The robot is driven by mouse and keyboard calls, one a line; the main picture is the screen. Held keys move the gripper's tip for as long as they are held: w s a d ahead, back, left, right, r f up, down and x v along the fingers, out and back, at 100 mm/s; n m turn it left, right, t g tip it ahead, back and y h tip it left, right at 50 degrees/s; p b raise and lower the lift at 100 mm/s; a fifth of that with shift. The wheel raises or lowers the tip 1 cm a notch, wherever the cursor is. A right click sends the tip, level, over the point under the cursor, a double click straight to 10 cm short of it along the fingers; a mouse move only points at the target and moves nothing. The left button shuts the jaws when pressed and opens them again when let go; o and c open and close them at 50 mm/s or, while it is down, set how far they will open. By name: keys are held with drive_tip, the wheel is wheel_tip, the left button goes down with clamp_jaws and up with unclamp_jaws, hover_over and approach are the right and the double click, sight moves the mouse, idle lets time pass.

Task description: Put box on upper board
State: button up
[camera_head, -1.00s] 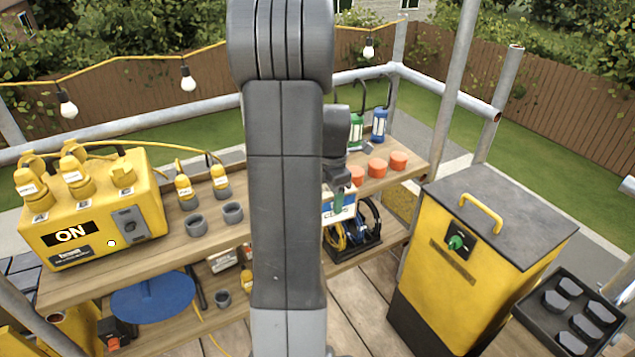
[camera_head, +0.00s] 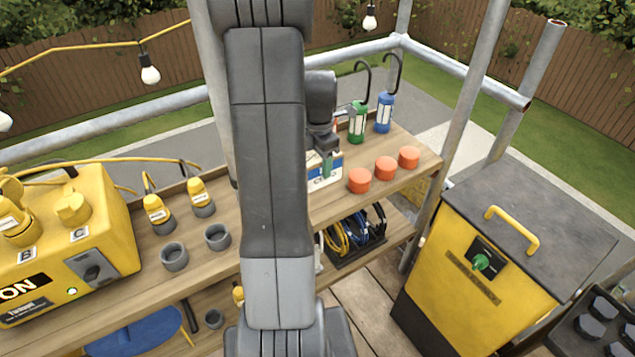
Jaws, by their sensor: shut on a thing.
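The box (camera_head: 320,184) is small and white with blue and orange print. My gripper (camera_head: 327,166) is shut on it from above, with a green part showing against the box's face. My arm hides part of the box's left side and the middle of the board.
Orange caps (camera_head: 385,168) line the board's right end, with green (camera_head: 357,122) and blue (camera_head: 385,112) lamps behind. Grey cups (camera_head: 174,257) and a yellow power box (camera_head: 70,240) stand left. A cable crate (camera_head: 356,240) sits below. A yellow cabinet (camera_head: 480,265) stands right.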

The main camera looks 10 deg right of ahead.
sight(319, 181)
drive_tip(key=shift+f+p, duration=0.35)
drive_tip(key=shift+f, duration=3.25)
drive_tip(key=shift+f, duration=0.2)
drive_tip(key=o, duration=1.5)
drive_tip(key=shift+c, duration=0.2)
wheel_tip(319, 181, up, 12)
drive_tip(key=shift+r+b, duration=0.2)
drive_tip(key=shift+b, duration=0.2)
